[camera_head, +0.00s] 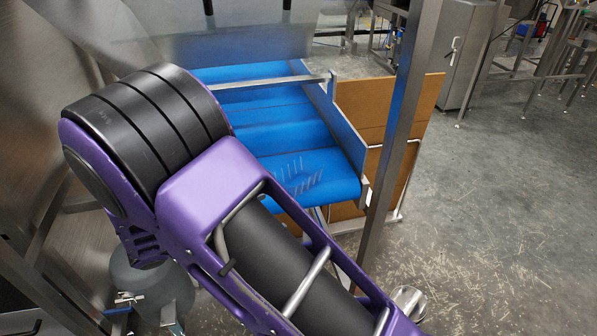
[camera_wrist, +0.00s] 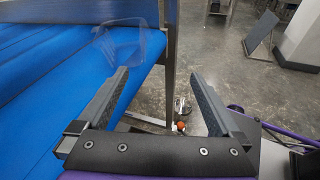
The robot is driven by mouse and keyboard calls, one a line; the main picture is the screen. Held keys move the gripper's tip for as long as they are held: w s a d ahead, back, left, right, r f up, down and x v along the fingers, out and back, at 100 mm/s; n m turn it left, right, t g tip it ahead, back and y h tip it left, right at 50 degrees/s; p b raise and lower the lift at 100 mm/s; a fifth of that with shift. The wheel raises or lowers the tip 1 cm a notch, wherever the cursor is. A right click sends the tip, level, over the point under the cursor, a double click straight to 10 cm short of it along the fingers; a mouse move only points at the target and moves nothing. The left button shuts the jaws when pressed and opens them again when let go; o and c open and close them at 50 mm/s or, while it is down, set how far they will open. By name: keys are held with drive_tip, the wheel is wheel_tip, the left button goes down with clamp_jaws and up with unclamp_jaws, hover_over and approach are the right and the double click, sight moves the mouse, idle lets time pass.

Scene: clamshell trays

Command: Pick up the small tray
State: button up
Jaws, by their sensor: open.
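A small clear plastic tray (camera_wrist: 127,45) shows in the wrist view at the right end of the blue belt, against the side wall. It is see-through, so its edges are faint. Its streaky outline also appears low on the blue belt in the head view (camera_head: 301,178). My gripper (camera_wrist: 160,74) is open, with nothing between its two dark fingers. In the wrist view the left fingertip lies just below the tray and the right fingertip is off to its right, over the floor. I cannot tell whether the left finger touches the tray. My gripper is not visible in the head view.
The stepped blue conveyor (camera_head: 280,115) has a blue side wall (camera_head: 338,125) on its right and a metal bar across it. A steel post (camera_head: 399,130) stands in front of brown panels (camera_head: 425,100). The grey floor (camera_head: 500,210) at the right is open.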

drive_tip(key=a+n+t, duration=0.3)
drive_tip(key=a+t, duration=0.1)
drive_tip(key=n, duration=0.1)
approach(313, 163)
drive_tip(key=x, duration=0.5)
drive_tip(key=c, duration=1.4)
